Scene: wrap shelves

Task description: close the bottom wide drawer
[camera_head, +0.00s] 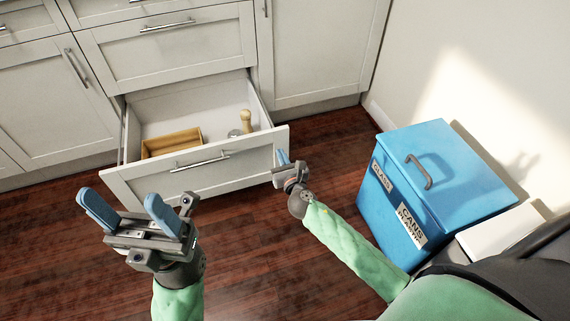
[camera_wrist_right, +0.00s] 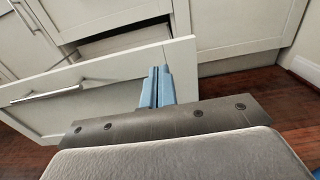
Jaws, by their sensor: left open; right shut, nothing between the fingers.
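The bottom wide drawer (camera_head: 215,182) is pulled well out of the white cabinet, with a silver bar handle (camera_head: 200,161) on its front. My right gripper (camera_head: 283,158) is shut and empty at the right end of the drawer front. In the right wrist view its blue fingers (camera_wrist_right: 157,88) lie together in front of the drawer face (camera_wrist_right: 90,92); I cannot tell whether they touch it. My left gripper (camera_head: 124,212) is open and empty, in front of the drawer's left part.
The drawer holds a wooden box (camera_head: 171,143), a wooden-handled item (camera_head: 245,121) and a small metal item (camera_head: 234,133). A blue recycling bin (camera_head: 440,180) stands at the right, beside my right arm. Dark wooden floor (camera_head: 255,250) in front is clear.

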